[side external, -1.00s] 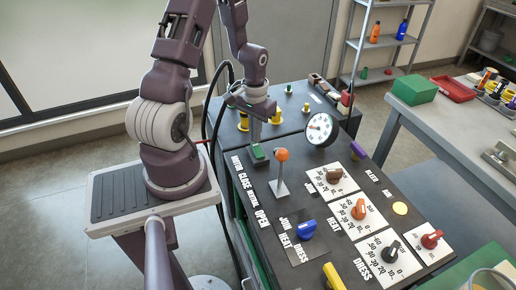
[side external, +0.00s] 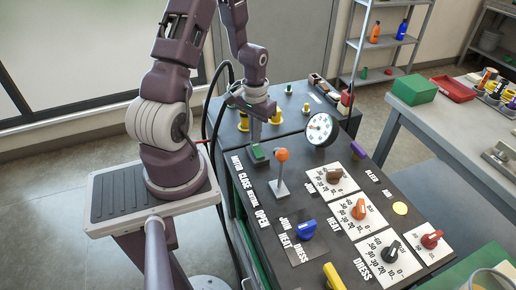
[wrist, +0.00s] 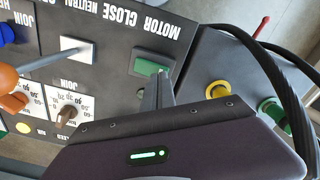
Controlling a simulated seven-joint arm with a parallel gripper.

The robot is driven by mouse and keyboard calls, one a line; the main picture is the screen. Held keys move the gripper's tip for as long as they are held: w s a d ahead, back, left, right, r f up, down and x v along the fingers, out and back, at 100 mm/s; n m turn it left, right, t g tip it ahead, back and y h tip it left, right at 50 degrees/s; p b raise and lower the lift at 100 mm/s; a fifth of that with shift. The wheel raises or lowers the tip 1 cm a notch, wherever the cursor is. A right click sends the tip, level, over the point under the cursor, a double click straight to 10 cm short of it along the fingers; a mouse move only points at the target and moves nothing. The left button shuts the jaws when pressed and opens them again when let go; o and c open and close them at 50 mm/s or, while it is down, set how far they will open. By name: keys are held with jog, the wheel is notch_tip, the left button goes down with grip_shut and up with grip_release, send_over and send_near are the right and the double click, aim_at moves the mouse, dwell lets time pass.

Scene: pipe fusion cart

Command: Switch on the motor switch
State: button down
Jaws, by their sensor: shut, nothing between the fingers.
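The motor switch is a green rocker (side external: 259,153) on the dark panel by the MOTOR label. It also shows in the wrist view (wrist: 150,64), partly covered at its edge by my fingers. My gripper (side external: 255,143) is shut and empty, pointing down at the switch. In the wrist view its fingertips (wrist: 161,74) overlap the end of the green rocker. I cannot tell whether they press it or are just above it, nor which way the rocker is tipped.
An orange-knobbed lever (side external: 282,156) stands close to the right of my gripper. A round gauge (side external: 321,129) rises behind it. A blue knob (side external: 306,228) and several dial plates lie nearer the front. Yellow-collared parts (wrist: 217,90) and black cables (wrist: 270,85) flank the panel.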

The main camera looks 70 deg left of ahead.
jog(key=shift+f, duration=1)
dwell(0.7)
jog(key=shift+r, duration=3.55)
notch_tip(320, 180, up, 6)
jog(key=m+y, duration=0.1)
send_over(255, 145)
jog(key=w+d, duration=0.2)
jog(key=d, duration=0.1)
jog(key=s+d+r+m+t, duration=0.1)
jog(key=d+r+m+t, duration=0.15)
jog(key=d+r, duration=0.7)
jog(key=s+d+r+m+t+h, duration=0.1)
jog(key=s+d+r+m+t, duration=0.1)
jog(key=s+d+r, duration=0.4)
jog(key=s+d+t, duration=0.1)
jog(key=s+d, duration=0.2)
jog(key=shift+s+d+r, duration=0.2)
jog(key=shift+s+r, duration=0.15)
